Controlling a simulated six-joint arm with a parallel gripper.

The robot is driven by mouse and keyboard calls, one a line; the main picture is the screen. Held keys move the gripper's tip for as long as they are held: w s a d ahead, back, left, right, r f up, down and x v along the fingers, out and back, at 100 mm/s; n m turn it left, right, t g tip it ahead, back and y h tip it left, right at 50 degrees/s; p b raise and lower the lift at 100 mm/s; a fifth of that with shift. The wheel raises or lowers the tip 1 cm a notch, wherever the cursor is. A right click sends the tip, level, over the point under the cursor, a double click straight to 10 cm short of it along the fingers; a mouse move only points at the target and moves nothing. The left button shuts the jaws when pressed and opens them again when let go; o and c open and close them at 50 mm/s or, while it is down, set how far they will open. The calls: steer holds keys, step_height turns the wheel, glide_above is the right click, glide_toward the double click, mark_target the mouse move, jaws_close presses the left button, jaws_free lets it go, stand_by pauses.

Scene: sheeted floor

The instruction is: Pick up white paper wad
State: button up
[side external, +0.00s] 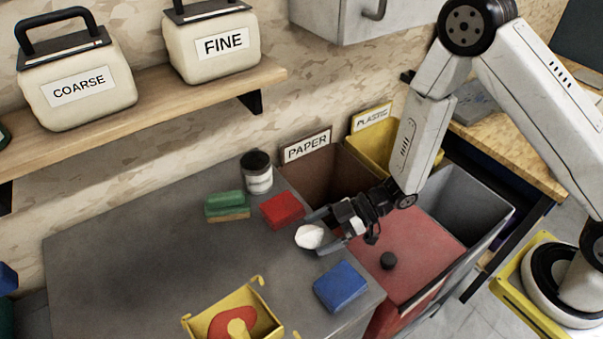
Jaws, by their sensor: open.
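The white paper wad (309,237) is a small crumpled white lump on the grey worktop, near its right edge. My gripper (326,230) reaches in from the right, low over the worktop. Its jaws are open, with one finger on the far side of the wad and one on the near side. The wad shows at the mouth of the jaws. I cannot tell whether either finger touches it.
A red block (282,210) lies just behind the wad and a blue block (341,287) in front. Bins labelled PAPER (307,146) and PLASTIC (371,119) stand right.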

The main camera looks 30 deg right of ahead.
mark_target(311, 229)
steer(key=shift+x, duration=1.1)
steer(key=c, duration=1.1)
steer(key=shift+r, duration=0.15)
steer(key=shift+r, duration=4.9)
